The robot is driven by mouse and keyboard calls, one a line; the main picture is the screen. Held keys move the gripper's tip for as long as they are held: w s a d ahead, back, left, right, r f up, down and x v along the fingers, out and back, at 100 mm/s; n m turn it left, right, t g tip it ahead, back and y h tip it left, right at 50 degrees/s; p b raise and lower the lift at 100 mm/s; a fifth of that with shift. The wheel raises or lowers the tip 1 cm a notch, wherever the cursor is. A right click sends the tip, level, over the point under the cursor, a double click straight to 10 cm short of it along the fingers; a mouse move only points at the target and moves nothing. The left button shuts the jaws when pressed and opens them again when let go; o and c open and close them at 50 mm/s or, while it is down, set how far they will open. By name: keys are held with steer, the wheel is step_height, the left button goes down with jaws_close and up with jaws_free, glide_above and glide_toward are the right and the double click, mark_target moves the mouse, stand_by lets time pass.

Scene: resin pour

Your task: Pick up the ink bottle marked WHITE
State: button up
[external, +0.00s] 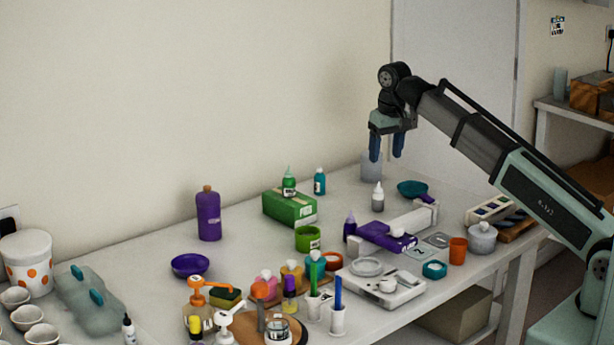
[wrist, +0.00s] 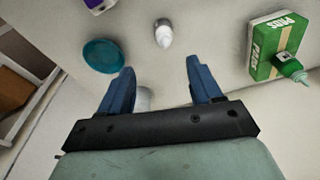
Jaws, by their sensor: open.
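A small dropper bottle with a pale cap and greyish-white body (external: 377,198) stands upright on the table, below my gripper. It shows in the wrist view (wrist: 164,36) beyond the fingertips, near the top middle. It looks like the white ink bottle, but I cannot read its label. My gripper (external: 386,157) points down above the table's back part, with its two blue fingers apart and nothing between them. In the wrist view my gripper (wrist: 160,67) is also open, with the bottle apart from it.
A teal bowl (external: 412,188) lies right of the bottle. A translucent container (external: 371,166) stands behind my gripper. A green box (external: 290,208) with a green bottle (external: 289,184) on top is to the left, beside a teal bottle (external: 320,183). A purple bottle (external: 350,226) stands in front.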

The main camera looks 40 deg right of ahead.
mark_target(379, 188)
steer(key=f, duration=0.5)
steer(key=w+f, duration=0.1)
steer(key=f, duration=0.1)
steer(key=shift+w+d+f, duration=0.1)
steer(key=shift+f, duration=0.3)
steer(key=shift+w+a+f, duration=0.15)
steer(key=shift+w+f, duration=0.05)
steer(key=shift+f, duration=1.1)
steer(key=shift+w+a+f, duration=0.1)
steer(key=shift+w+f, duration=0.1)
steer(key=shift+f, duration=1.1)
steer(key=shift+c, duration=0.3)
steer(key=c, duration=1)
